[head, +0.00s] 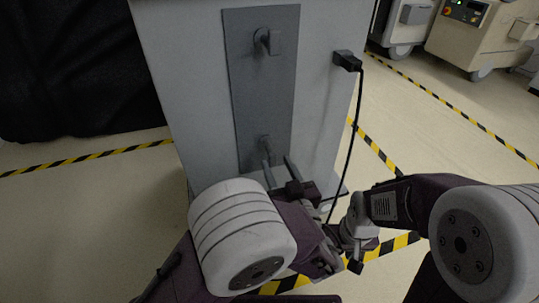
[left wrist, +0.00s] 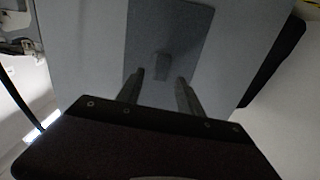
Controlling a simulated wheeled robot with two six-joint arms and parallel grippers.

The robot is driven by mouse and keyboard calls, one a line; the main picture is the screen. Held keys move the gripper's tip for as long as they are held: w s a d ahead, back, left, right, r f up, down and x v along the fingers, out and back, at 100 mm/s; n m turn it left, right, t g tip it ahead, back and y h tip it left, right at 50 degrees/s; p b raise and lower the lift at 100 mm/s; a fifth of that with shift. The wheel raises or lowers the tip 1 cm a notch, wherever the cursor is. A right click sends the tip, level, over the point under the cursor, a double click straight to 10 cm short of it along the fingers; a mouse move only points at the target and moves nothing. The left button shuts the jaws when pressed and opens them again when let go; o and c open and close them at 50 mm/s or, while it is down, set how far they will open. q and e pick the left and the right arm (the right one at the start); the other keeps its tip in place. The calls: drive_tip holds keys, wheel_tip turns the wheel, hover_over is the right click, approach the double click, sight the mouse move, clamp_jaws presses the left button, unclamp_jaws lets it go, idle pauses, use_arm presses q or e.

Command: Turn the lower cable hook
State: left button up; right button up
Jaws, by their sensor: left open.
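The lower cable hook (head: 265,144) is a small grey hook low on a dark grey plate (head: 262,95) on the cart's face. In the left wrist view the lower hook (left wrist: 162,66) shows ahead of and between my fingers. My left gripper (head: 277,167) is open, its two fingers pointing at the lower hook from just below it. No contact is clear. The upper cable hook (head: 265,42) sits near the top of the same plate. My right arm is at the right, its gripper (head: 357,262) low beside the cart; its jaws are too unclear to read.
The grey cart (head: 190,75) stands in front of me. A black plug (head: 347,61) on its face has a cable (head: 352,130) hanging down near my arms. Black-and-yellow tape (head: 90,158) marks the floor. Other carts (head: 480,35) stand at the back right, a black cover (head: 70,70) at left.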

sight(270, 147)
use_arm(q)
drive_tip(key=b+x, duration=0.2)
drive_tip(key=x, duration=0.4)
drive_tip(key=shift+w+a+f+b, duration=0.1)
drive_tip(key=shift+w+f+b, duration=0.05)
drive_tip(key=shift+w+b, duration=0.15)
drive_tip(key=shift+w+a, duration=0.1)
drive_tip(key=shift+w, duration=0.2)
clamp_jaws()
